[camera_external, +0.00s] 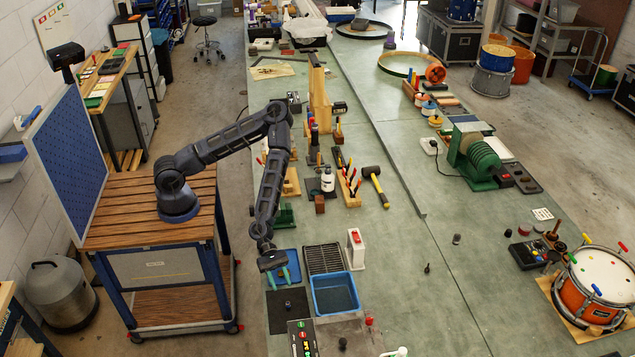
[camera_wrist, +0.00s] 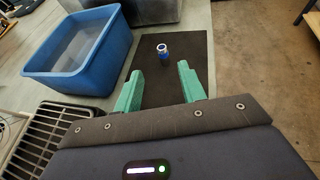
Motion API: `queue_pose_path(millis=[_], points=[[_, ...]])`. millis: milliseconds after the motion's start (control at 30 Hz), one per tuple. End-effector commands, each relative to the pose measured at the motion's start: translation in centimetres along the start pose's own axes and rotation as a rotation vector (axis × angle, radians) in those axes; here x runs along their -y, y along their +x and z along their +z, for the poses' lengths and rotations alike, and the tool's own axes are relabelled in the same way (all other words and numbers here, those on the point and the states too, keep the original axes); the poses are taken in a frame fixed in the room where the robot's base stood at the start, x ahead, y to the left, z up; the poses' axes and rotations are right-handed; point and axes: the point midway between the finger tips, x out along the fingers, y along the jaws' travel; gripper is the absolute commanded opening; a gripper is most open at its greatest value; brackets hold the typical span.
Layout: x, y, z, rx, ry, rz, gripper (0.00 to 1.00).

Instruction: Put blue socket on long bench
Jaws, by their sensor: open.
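The blue socket (camera_wrist: 162,53) is a small silver cylinder with a blue band, standing upright on a black mat (camera_wrist: 175,84) in the wrist view. My gripper (camera_wrist: 159,84) is open with nothing between its two teal fingers. The socket shows beyond the fingertips, in line with the gap and apart from them. In the external view my gripper (camera_external: 282,275) points down above the near left part of the long bench (camera_external: 400,265), beside the black mat (camera_external: 275,313). The socket is too small to make out clearly there.
A blue tub (camera_external: 335,310) and a slotted black rack (camera_external: 323,260) stand right of my gripper. A red and white block (camera_external: 355,250) is behind the tub, and a control box (camera_external: 302,338) is in front of the mat. The bench middle has clear room.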

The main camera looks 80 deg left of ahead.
Motion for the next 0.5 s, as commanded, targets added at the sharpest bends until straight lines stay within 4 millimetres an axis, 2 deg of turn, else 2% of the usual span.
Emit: queue_pose_path(millis=[167,500], points=[[-0.1,0.8,0.0,0.001,-0.001,-0.001,0.4],[-0.1,5.1,0.0,0.0,0.0,0.0,0.4]])
